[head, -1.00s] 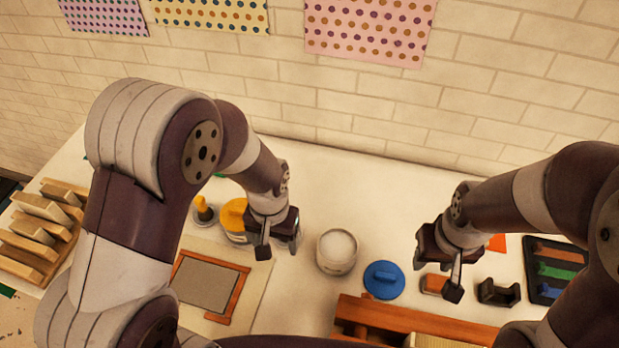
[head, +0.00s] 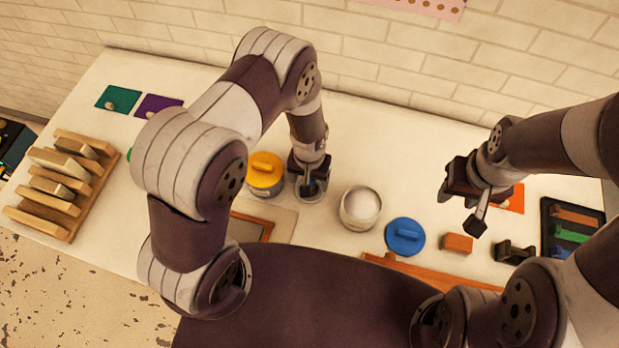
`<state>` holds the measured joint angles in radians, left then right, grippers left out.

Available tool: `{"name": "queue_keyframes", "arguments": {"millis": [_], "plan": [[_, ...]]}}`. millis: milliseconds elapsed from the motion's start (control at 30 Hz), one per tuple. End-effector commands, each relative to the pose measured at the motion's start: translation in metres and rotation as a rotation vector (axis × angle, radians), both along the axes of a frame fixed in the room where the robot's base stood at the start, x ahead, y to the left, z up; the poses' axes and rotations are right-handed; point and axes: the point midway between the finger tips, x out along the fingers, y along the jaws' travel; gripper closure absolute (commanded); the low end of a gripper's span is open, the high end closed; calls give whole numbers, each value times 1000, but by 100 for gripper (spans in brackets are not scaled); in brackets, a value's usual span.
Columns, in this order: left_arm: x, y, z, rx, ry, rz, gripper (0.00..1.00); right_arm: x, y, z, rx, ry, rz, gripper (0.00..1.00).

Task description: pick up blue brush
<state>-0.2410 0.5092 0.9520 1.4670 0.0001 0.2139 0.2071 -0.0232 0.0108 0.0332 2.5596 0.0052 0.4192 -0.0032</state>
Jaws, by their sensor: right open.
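A black tray (head: 546,208) at the right holds several coloured bars; a small blue bar (head: 559,252) is at its near end, partly hidden by my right arm. It may be the blue brush; the view is too coarse to be sure. A round blue piece with a raised grip (head: 405,237) lies on the table, left of the tray. My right gripper (head: 461,206) is open and empty above the table, between the blue round piece and the tray. My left gripper (head: 312,187) hangs over a clear jar at the middle; its fingers are unclear.
An open white pot (head: 360,208) and a yellow-lidded jar (head: 264,173) stand near my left gripper. An orange-brown block (head: 457,243) and a black holder (head: 513,252) lie below my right gripper. A wooden rack (head: 68,190) stands at the left. The brick wall bounds the back.

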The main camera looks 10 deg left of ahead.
Motion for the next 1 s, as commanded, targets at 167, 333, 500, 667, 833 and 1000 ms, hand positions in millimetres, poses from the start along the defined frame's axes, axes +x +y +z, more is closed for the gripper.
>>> {"name": "queue_keyframes", "arguments": {"millis": [167, 333, 500, 667, 833, 1000], "plan": [[0, 0, -5, 0, -1, 0, 26, 0, 0, 0, 0, 1, 0, 57], [0, 0, -4, 0, -1, 0, 59, 0, 0, 0, 0, 1, 0, 57], [0, 0, -4, 0, -1, 0, 87, 0, 0, 0, 0, 1, 0, 57], [0, 0, -4, 0, -1, 0, 87, 0, 0, 0, 0, 1, 0, 57], [1, 0, 2, -1, -3, 0, 87, 0, 0, -4, 0, 1, 0, 57], [2, -1, 27, -1, -6, 0, 87, 0, 0, -16, 0, 1, 0, 57]]}}
